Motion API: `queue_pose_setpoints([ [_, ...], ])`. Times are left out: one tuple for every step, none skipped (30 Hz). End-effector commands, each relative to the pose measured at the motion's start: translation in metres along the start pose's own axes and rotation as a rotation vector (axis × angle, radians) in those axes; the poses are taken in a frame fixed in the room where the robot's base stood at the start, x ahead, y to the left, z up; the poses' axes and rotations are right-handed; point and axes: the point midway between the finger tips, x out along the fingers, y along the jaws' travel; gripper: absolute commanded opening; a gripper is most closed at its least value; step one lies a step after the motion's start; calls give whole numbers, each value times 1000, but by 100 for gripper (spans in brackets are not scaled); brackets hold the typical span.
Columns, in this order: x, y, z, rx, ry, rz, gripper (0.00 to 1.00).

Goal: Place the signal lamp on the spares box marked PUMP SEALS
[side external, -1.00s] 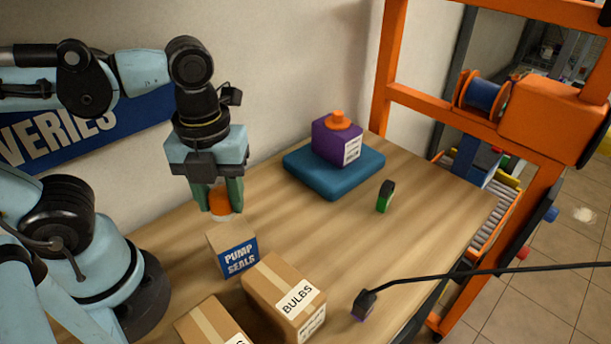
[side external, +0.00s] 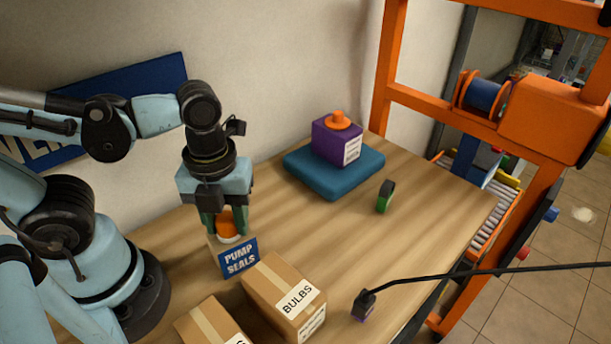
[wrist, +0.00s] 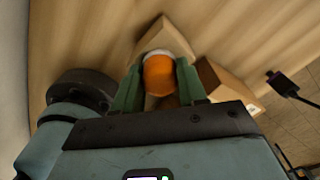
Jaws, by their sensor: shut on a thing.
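The signal lamp (side external: 226,222) has an orange dome and a white base. My gripper (side external: 226,225) is shut on it, with green fingers on both sides. The lamp is upright, right over the top of the PUMP SEALS box (side external: 239,258), a small cardboard box with a blue label. I cannot tell whether its base touches the box top. In the wrist view the lamp (wrist: 160,76) sits between the fingers, with the box (wrist: 172,36) beneath and beyond it.
The BULBS box (side external: 284,299) stands close in front, with another carton (side external: 210,325) at the lower edge. A purple box with an orange knob (side external: 337,142) rests on a blue pad (side external: 310,178). A green and black item (side external: 385,197) stands at right. The middle of the table is clear.

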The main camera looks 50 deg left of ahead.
Motion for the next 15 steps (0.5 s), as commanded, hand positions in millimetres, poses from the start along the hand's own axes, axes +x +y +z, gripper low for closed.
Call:
queue_pose_setpoints([
  [1, 0, 0, 0, 0, 0, 11],
  [2, 0, 0, 0, 0, 0, 11],
  [2, 0, 0, 0, 0, 0, 44],
  [2, 0, 0, 0, 0, 0, 49],
  [2, 0, 0, 0, 0, 0, 53],
  [2, 0, 0, 0, 0, 0, 59],
  [2, 0, 0, 0, 0, 0, 64],
  [2, 0, 0, 0, 0, 0, 67],
  [2, 0, 0, 0, 0, 0, 67],
  [2, 0, 0, 0, 0, 0, 67],
  [2, 0, 0, 0, 0, 0, 67],
  [2, 0, 0, 0, 0, 0, 67],
  [2, 0, 0, 0, 0, 0, 67],
  [2, 0, 0, 0, 0, 0, 67],
  [2, 0, 0, 0, 0, 0, 67],
])
